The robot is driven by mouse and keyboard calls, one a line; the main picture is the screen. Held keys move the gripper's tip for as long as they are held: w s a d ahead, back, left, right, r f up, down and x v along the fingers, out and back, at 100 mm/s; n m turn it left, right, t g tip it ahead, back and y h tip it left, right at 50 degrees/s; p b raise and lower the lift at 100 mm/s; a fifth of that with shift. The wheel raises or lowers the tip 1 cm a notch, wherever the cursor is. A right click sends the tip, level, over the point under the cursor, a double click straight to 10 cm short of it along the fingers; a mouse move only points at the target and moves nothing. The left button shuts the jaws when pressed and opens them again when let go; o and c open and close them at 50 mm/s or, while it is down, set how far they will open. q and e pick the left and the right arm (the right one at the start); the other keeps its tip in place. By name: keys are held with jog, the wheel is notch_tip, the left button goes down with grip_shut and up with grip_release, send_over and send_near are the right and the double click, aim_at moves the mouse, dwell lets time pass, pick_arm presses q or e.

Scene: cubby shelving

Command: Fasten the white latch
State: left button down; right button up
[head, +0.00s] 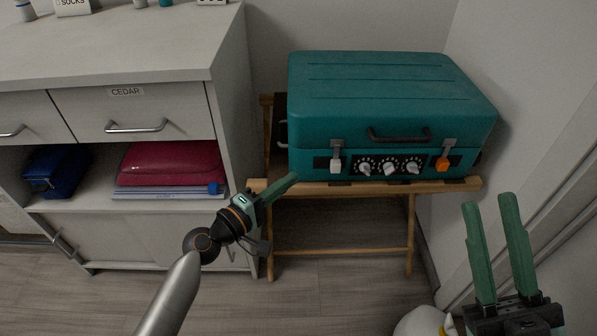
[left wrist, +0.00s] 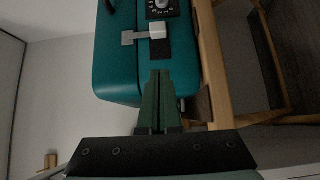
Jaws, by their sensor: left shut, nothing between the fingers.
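A teal case (head: 390,95) with a closed lid sits on a wooden folding stand. The white latch (head: 336,161) is on its front at the left, below a metal hasp. In the left wrist view the white latch (left wrist: 157,30) lies just beyond the fingertips, with the metal strip beside it. Whether the latch is engaged is not clear. My left gripper (head: 293,178) is shut and empty, left of and below the latch, apart from it; its fingers also show in the left wrist view (left wrist: 160,75). My right gripper (head: 488,200) is open and empty at the lower right.
An orange latch (head: 442,163) and several knobs (head: 389,167) are on the case front. The wooden stand (head: 345,188) runs under the case. A grey cabinet (head: 228,120) stands close on the left; a wall is on the right. Floor in front is partly free.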

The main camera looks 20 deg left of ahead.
pick_arm(q)
jog(key=shift+v, duration=2.75)
